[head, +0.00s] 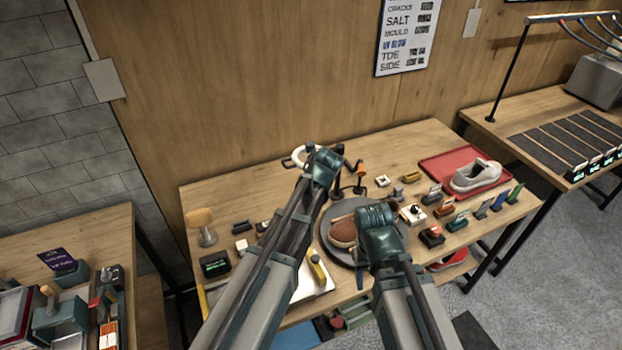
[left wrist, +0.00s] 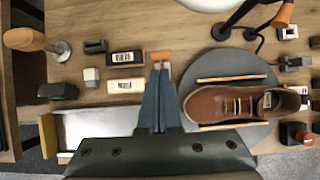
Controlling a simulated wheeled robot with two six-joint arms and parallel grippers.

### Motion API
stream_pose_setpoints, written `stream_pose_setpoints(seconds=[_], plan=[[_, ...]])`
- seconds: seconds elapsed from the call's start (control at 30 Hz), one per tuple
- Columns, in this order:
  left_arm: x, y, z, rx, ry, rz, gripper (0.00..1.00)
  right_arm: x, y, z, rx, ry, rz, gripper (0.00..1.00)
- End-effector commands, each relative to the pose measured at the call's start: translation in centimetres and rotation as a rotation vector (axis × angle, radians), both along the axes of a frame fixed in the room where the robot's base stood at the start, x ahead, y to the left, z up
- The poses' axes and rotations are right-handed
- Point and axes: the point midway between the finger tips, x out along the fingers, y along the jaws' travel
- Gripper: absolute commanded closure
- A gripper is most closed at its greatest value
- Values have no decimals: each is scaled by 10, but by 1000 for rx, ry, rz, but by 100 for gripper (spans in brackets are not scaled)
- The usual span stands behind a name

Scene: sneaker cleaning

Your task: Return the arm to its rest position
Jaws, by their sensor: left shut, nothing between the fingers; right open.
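My left arm reaches over the table in the head view, its gripper (head: 324,160) near the back edge. In the left wrist view the narrow left fingers (left wrist: 160,78) are shut with nothing between them. They are above the table, left of a brown shoe (left wrist: 238,104).
The table (head: 240,188) is crowded. A white sneaker (head: 474,176) lies in a red tray (head: 437,172) at the right. Several small blocks and brushes stand before it. A wooden-knobbed tool (head: 201,222) stands at the left. A white tray (left wrist: 95,128) lies left of my left fingers.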

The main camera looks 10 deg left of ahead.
Motion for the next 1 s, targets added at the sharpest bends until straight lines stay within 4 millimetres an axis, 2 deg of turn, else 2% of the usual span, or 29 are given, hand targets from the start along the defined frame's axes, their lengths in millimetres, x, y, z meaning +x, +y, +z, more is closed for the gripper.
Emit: stream_pose_setpoints(seconds=[0.2,0.27,0.37,0.7,1.0], plan=[[-3,-1,-2,-12,-2,19,100,0,0,-1,0,0,0,50],[-10,-4,-6,-39,-6,63,100,0,0,-4,0,0,0,50],[-30,-12,-17,-123,-20,210,100,0,0,-11,0,0,1,50],[-128,-48,-62,-457,-66,1016,100,0,0,-40,-1,0,3,50],[-212,-72,-91,-576,-122,1730,100,0,0,-62,-1,0,5,50]])
